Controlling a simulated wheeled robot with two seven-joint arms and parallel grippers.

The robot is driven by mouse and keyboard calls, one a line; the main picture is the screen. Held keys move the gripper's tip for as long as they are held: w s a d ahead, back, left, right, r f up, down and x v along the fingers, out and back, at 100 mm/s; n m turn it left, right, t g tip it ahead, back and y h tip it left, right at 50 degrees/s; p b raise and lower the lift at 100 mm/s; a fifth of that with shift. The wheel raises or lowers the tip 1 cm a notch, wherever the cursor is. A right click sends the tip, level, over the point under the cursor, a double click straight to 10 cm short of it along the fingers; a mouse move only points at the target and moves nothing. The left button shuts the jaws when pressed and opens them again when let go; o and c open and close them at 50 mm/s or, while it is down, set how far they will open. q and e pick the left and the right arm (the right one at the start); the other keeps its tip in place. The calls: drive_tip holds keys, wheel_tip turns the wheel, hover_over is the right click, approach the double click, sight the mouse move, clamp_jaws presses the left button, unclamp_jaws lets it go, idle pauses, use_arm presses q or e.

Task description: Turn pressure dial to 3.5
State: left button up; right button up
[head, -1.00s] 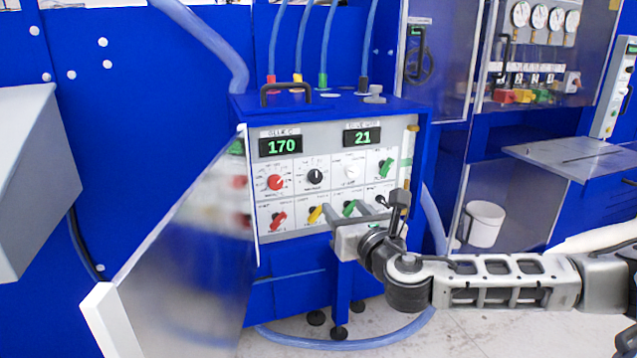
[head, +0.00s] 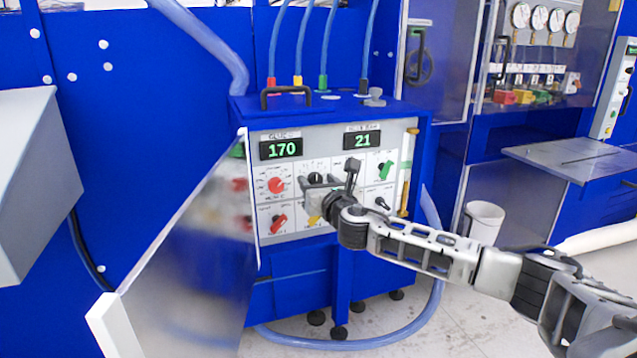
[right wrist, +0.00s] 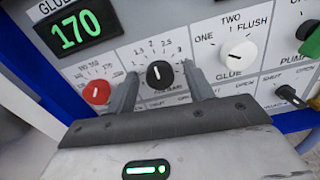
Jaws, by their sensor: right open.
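The black dial (head: 315,178) sits in the upper row of the cabinet's front panel (head: 340,169), right of the red dial (head: 276,185). In the right wrist view the black dial (right wrist: 159,74) has a printed scale above it with marks such as 1.5, 2 and 2.5. Its white pointer mark is upward, but I cannot read its exact value. My right gripper (head: 314,188) is open at the panel. In the right wrist view its two fingers (right wrist: 162,90) stand either side of the black dial, with gaps. My left gripper is not in view.
The green displays (head: 282,149) read 170 and 21. A white dial (right wrist: 238,53) is just right of my fingers, and the red dial (right wrist: 96,92) is left. The open metal door (head: 195,250) stands left of the panel. Hoses rise from the cabinet top.

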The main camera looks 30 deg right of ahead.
drive_tip(key=c, duration=1)
drive_tip(key=shift+m, duration=0.3)
drive_tip(key=m, duration=0.3)
drive_tip(key=shift+f, duration=0.1)
drive_tip(key=m, duration=0.9)
drive_tip(key=shift+m+p, duration=0.3)
drive_tip(key=shift+d+m, duration=0.1)
drive_tip(key=shift+m, duration=2.1)
